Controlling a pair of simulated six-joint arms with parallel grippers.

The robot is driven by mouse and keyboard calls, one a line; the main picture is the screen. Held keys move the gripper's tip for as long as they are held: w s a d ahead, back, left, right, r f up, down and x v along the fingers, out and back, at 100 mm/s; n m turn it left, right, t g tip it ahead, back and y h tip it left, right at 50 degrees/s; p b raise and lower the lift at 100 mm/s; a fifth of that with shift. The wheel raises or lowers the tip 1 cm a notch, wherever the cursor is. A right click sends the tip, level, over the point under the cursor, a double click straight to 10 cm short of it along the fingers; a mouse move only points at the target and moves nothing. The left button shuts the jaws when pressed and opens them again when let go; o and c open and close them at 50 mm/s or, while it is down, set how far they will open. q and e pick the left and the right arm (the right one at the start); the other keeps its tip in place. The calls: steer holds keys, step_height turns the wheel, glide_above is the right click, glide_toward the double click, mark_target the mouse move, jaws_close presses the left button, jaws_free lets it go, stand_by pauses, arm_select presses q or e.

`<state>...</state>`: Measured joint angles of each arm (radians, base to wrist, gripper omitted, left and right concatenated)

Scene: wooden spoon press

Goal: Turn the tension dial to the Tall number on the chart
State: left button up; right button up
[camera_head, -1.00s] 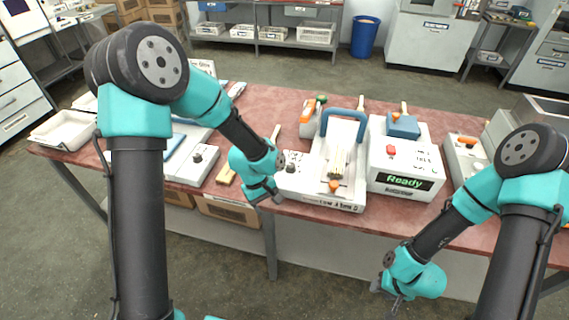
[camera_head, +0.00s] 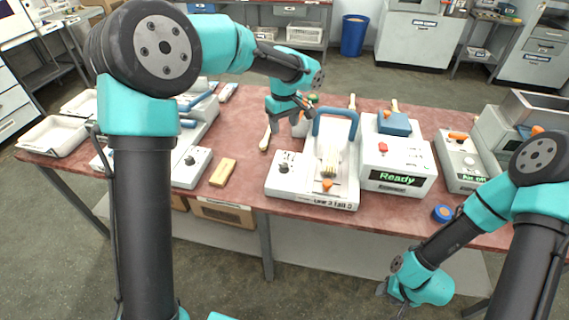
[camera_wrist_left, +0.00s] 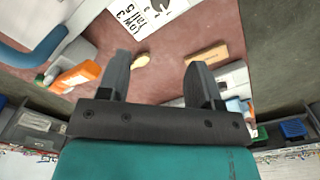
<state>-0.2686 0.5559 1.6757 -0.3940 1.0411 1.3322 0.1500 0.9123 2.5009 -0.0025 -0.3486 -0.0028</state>
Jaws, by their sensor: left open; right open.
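The white press (camera_head: 335,190) with a blue handle (camera_head: 337,116) stands mid-table. Its black tension dial (camera_head: 284,169) sits on the left part of its base. A chart (camera_wrist_left: 140,14) on the press is cut by the top of the left wrist view; it seems to read Low 3 and Tall 5. My left gripper (camera_head: 297,108) is raised at the press's far left side, beyond the dial. In the left wrist view its fingers (camera_wrist_left: 158,80) are open and empty. My right gripper (camera_head: 388,290) is low in front of the table, open.
A white Ready box (camera_head: 398,178) stands right of the press. A tan block (camera_head: 223,172) and another white box with a knob (camera_head: 190,168) lie left. An orange-and-white item (camera_wrist_left: 78,76) is close to the left gripper. Bare red tabletop (camera_head: 240,190) lies left of the press.

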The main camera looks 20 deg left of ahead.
mark_target(284, 165)
arm_select(q)
step_height(284, 165, down, 17)
steer(key=shift+f, duration=0.1)
stand_by(0.6)
steer(key=c, duration=0.9)
